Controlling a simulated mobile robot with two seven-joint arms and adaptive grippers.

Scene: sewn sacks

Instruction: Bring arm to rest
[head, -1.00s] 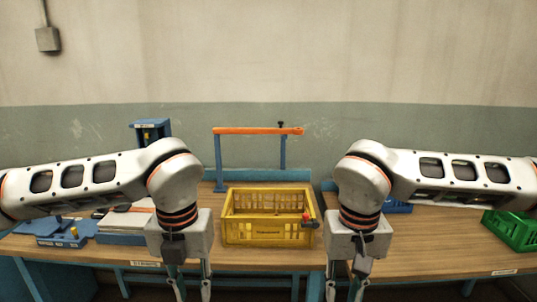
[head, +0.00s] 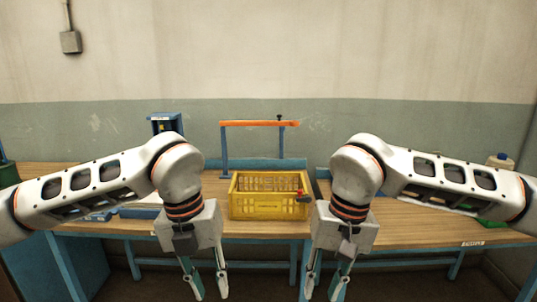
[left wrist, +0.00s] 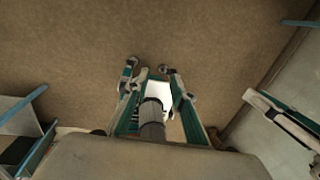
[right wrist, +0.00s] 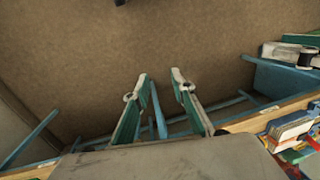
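My left gripper (head: 210,288) hangs pointing down in front of the workbench edge in the head view. Its two fingers are apart and nothing is between them; the left wrist view (left wrist: 150,68) also shows the gap, with floor beyond. My right gripper (head: 322,287) hangs the same way to its right, a short way off. Its fingers are also apart and empty, as in the right wrist view (right wrist: 160,76). Both arms are bent, with their forearms partly covering the bench.
A yellow crate (head: 268,212) stands on the wooden workbench (head: 420,232) behind and between the grippers, a red item (head: 303,197) at its right corner. Behind it is an orange-topped blue frame (head: 258,123). A blue stand (head: 165,123) is at back left. Floor shows below the bench.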

